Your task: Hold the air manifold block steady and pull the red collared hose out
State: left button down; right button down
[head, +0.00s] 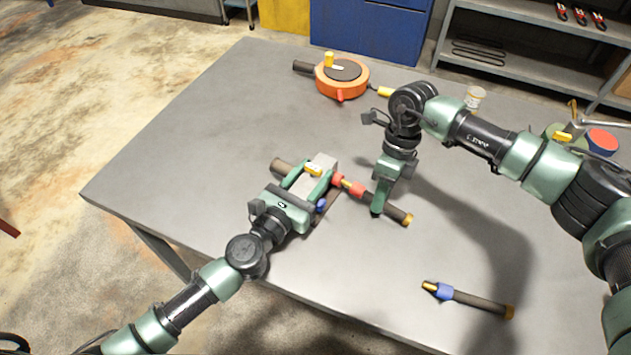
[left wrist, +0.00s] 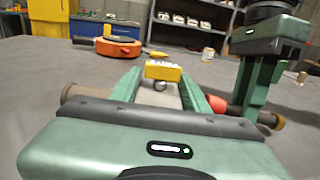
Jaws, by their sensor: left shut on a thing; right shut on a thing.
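Brass shows between collar and port; I cannot tell whether the tip is still inside. My right gripper (head: 379,203) points down, shut on the hose behind the collar.
A loose hose with a blue collar (head: 444,292) lies at the front right. A blue port (head: 321,205) is on the block's near side. An orange round reel (head: 341,78) stands at the back. A small jar (head: 475,98) is at the back right. The table's left side is clear.

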aim_at(409, 214)
jog(key=shift+s+d, duration=0.5)
jog(key=shift+d, duration=0.4)
dwell(0.3)
jog(key=shift+s+d, duration=0.4)
jog(key=shift+d, duration=0.45)
jog(key=shift+r, duration=3.55)
jog(key=shift+s+d, duration=0.1)
jog(key=shift+s+d, duration=0.35)
jog(key=shift+d, duration=0.3)
jog(key=shift+s+d, duration=0.3)
jog(key=shift+d, duration=0.3)
jog(key=shift+f, duration=0.2)
jog(key=shift+f, duration=3.85)
